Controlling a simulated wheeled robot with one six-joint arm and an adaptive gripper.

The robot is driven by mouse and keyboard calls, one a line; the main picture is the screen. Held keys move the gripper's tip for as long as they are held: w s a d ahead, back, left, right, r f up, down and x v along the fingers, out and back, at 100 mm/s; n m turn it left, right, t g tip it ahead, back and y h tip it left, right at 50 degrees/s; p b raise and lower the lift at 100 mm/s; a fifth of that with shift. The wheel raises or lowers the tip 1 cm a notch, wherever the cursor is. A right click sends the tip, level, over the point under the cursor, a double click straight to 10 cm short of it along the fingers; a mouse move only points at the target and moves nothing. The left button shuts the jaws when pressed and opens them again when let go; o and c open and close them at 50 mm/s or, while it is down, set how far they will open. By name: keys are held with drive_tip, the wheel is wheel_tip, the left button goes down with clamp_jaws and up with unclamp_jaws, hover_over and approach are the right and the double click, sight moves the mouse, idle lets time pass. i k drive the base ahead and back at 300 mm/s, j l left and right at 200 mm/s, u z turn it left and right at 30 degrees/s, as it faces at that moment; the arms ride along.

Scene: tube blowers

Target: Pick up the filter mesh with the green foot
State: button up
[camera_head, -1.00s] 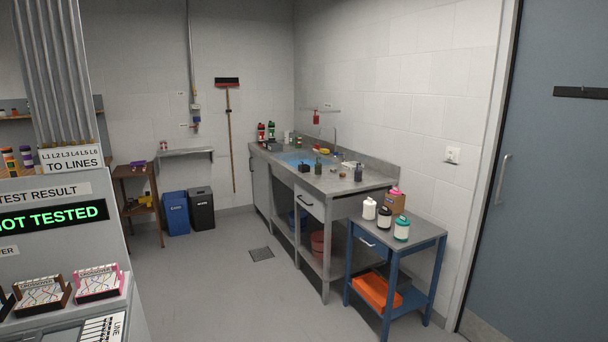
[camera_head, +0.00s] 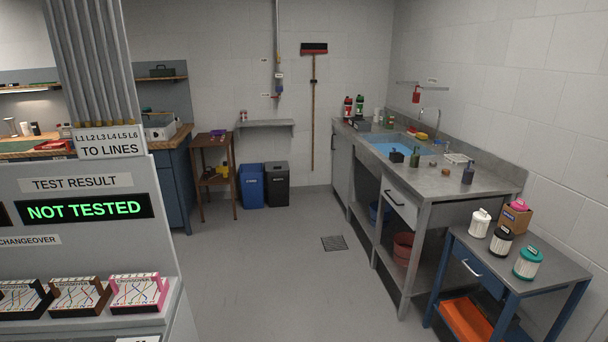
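I cannot make out for sure a filter mesh with a green foot. A teal-and-white canister (camera_head: 527,264) stands upright at the front of the small blue-framed cart (camera_head: 557,277), at the lower right. A black-and-white canister (camera_head: 502,241) and a white canister (camera_head: 480,223) stand to its left. A cardboard box (camera_head: 513,219) with a pink-topped item (camera_head: 519,204) is behind them. My gripper is not in view.
A blue-filled sink basin (camera_head: 392,148) is in the counter. An orange bin (camera_head: 466,320) is on the cart's lower shelf. A grey machine (camera_head: 100,235) reading NOT TESTED stands at left. Two bins (camera_head: 251,186) stand by the back wall. The middle floor is open.

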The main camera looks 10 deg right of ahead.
sight(415, 158)
drive_tip(key=i+z, duration=0.15)
drive_tip(key=i, duration=0.45)
drive_tip(key=i+z, duration=0.15)
drive_tip(key=i, duration=0.45)
drive_tip(key=i+j+z, duration=0.1)
drive_tip(key=i, duration=0.45)
